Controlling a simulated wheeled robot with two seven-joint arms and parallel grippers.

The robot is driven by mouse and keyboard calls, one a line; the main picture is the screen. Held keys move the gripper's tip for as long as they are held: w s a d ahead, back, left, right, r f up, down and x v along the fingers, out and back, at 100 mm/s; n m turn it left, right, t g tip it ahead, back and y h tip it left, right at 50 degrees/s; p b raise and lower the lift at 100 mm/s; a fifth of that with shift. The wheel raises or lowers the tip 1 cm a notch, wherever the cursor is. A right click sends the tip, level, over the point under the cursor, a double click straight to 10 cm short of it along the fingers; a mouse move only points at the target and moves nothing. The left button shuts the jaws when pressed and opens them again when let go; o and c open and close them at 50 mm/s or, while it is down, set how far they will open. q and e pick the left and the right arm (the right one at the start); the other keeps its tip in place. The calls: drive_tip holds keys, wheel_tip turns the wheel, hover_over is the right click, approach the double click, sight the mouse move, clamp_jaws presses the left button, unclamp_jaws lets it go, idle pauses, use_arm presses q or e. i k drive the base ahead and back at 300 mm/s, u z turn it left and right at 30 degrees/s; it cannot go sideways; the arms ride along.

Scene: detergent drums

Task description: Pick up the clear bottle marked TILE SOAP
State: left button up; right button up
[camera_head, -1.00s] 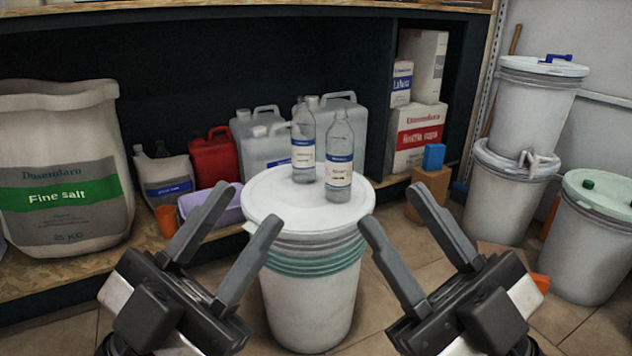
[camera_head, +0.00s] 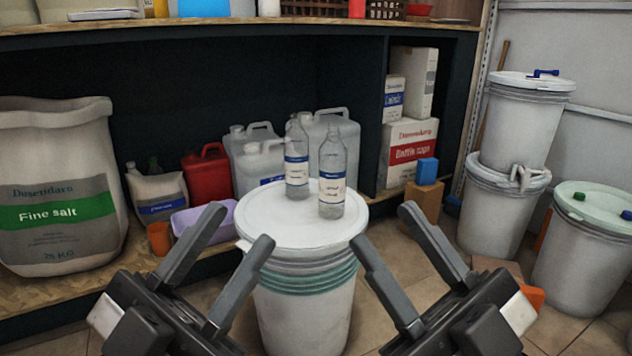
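Two clear bottles with white and blue labels stand upright on the white lid of a drum (camera_head: 270,222). The left bottle (camera_head: 296,160) is slightly farther back. The right bottle (camera_head: 332,172) is nearer. The label print is too small to read, so I cannot tell which one says TILE SOAP. My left gripper (camera_head: 240,225) is open and empty, in front of the drum's left side. My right gripper (camera_head: 383,225) is open and empty, in front of the drum's right side. Neither gripper touches a bottle.
A large Fine salt sack (camera_head: 55,185) stands at the left on a low wooden shelf. Jugs, a red can (camera_head: 207,172) and a lilac tub (camera_head: 205,220) sit behind the drum. Boxes (camera_head: 408,150) stand back right. White drums (camera_head: 585,245) stand at the right.

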sight(333, 153)
drive_tip(key=z, duration=0.6)
drive_tip(key=k, duration=0.3)
drive_tip(key=u, duration=2)
drive_tip(key=i, duration=0.9)
drive_tip(key=z, duration=1)
drive_tip(key=i, duration=0.25)
drive_tip(key=z, duration=0.15)
